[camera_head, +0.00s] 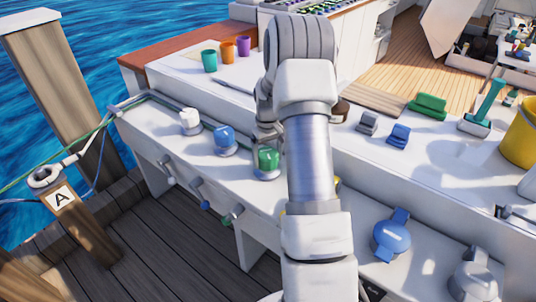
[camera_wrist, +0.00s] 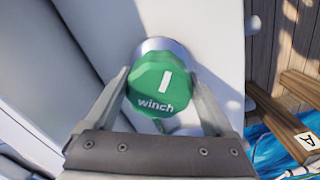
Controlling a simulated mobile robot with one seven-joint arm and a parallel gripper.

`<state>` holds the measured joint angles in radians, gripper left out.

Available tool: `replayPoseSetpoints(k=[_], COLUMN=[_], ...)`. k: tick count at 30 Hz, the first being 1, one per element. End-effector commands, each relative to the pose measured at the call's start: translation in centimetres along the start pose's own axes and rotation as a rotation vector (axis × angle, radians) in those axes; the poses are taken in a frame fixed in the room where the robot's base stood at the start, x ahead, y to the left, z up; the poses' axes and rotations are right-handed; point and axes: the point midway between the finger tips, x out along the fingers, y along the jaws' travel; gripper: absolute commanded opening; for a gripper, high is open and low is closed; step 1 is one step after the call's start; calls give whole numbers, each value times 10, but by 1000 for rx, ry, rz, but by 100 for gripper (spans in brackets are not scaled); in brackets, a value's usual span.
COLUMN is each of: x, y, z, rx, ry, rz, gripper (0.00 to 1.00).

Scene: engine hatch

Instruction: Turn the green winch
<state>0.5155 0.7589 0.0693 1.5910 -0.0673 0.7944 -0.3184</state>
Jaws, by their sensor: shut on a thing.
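The green winch (camera_head: 268,160) is a round faceted knob on the white side ledge, partly overlapped by my arm in the head view. In the wrist view the green winch (camera_wrist: 155,92) fills the middle, with a white mark and the word "winch" on its top. My gripper (camera_wrist: 162,84) is shut on it, one finger at its left side and one at its right. In the head view my gripper (camera_head: 268,136) comes down on the winch from above, and its fingers are hard to make out.
A blue winch (camera_head: 225,139) and a white winch (camera_head: 190,120) stand left of the green one on the same ledge. Small handles (camera_head: 203,193) stick out of the ledge's side below. Green, orange and purple cups (camera_head: 227,50) stand on the deck behind. A post (camera_head: 75,215) marked A is at left.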

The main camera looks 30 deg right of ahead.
Motion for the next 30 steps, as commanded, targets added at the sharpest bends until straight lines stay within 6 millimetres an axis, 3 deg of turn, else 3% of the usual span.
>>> replayPoseSetpoints(k=[12, 29, 30], x=[-2, -1, -1], y=[-1, -1, -1], z=[0, -1, -1], rx=[208, 239, 239], ry=[1, 2, 2], rz=[0, -1, -1], gripper=[33, 33, 94])
